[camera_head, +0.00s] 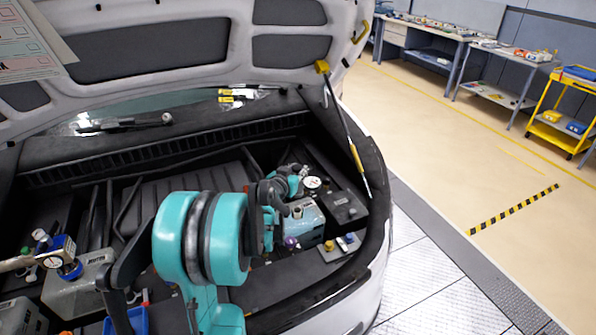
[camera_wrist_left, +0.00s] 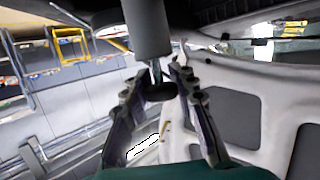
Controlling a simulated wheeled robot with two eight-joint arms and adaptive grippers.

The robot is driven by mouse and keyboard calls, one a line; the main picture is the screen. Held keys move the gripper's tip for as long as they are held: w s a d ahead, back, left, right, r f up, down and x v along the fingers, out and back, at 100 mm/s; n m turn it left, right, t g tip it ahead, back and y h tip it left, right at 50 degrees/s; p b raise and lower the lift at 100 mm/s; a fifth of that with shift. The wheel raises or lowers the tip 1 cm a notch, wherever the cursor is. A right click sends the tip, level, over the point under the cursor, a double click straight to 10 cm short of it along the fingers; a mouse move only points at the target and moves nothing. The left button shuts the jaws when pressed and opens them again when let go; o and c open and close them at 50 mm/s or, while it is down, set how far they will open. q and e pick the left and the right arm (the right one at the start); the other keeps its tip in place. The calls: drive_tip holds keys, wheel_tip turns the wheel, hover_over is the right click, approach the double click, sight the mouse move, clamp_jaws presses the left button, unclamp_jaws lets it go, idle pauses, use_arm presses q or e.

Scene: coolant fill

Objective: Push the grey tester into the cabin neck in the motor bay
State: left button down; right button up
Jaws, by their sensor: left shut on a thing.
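My left gripper (camera_head: 283,190) is over the right part of the motor bay, partly hidden behind my own teal arm. In the left wrist view its two dark fingers (camera_wrist_left: 160,92) are closed around a slim stem and dark round part below a grey cylinder, which looks like the grey tester (camera_wrist_left: 148,30). A white round dial (camera_head: 313,183) shows just right of the gripper. A grey-blue tank (camera_head: 305,224) stands below the gripper, probably with the cabin neck. The neck's opening is hidden, so I cannot tell whether the tester touches it. My right gripper is not in view.
A grey tank (camera_head: 78,288) with a blue gauge fitting (camera_head: 66,251) stands at the left of the bay. A yellow-ended strut (camera_head: 345,125) holds the raised hood (camera_head: 215,85). A black box (camera_head: 345,207) sits right of the gripper.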

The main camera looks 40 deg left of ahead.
use_arm(q)
drive_tip(key=shift+f+b, duration=2.15)
drive_tip(key=shift+f, duration=0.55)
drive_tip(key=shift+f+b, duration=1.4)
drive_tip(key=shift+b, duration=0.05)
drive_tip(key=c, duration=1.1)
unclamp_jaws()
drive_tip(key=shift+s, duration=0.15)
drive_tip(key=v, duration=1.2)
drive_tip(key=shift+d, duration=0.1)
